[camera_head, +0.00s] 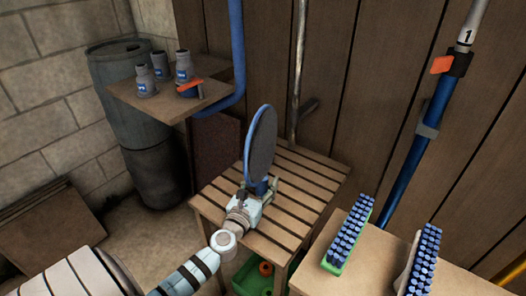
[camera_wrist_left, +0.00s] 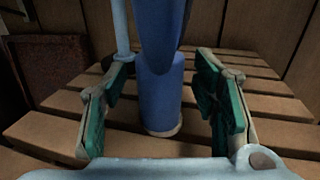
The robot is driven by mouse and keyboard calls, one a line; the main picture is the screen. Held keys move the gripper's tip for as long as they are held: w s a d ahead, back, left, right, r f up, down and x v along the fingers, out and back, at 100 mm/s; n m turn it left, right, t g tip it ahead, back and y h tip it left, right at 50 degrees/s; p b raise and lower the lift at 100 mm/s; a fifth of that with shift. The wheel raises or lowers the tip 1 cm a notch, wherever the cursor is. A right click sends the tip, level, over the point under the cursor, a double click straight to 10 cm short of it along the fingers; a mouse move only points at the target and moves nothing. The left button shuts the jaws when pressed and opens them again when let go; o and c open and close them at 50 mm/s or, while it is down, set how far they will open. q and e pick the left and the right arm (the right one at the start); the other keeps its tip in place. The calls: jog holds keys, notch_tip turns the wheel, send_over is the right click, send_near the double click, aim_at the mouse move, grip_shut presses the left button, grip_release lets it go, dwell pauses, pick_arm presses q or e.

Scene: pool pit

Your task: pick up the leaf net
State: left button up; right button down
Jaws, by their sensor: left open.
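The leaf net (camera_head: 262,143) has a blue rim and dark mesh and stands upright on a slatted wooden table (camera_head: 300,174). In the left wrist view, its thick blue handle (camera_wrist_left: 161,96) has a pale lower end at the slats. My left gripper (camera_head: 264,188) is open at the handle, below the mesh. In the left wrist view, the handle stands between the green-padded fingers, with a gap visible on each side. The gripper partly hides the handle in the head view. My right gripper is not in view.
A brush with a green back (camera_head: 349,233) and a pale-backed brush (camera_head: 422,262) are at front right. A blue pole (camera_head: 408,165) stands behind them. A shelf (camera_head: 172,104) holds several bottles above a barrel (camera_head: 150,140). A green crate (camera_head: 256,276) sits under the slatted table.

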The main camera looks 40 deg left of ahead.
aim_at(261, 126)
pick_arm(q)
jog(key=shift+w+f, duration=0.1)
jog(key=shift+w, duration=0.1)
jog(key=shift+s, duration=0.1)
grip_shut()
notch_tip(261, 126, up, 20)
jog(key=p, duration=1.7)
jog(key=shift+r, duration=0.2)
jog(key=shift+f, duration=0.1)
jog(key=shift+f, duration=0.1)
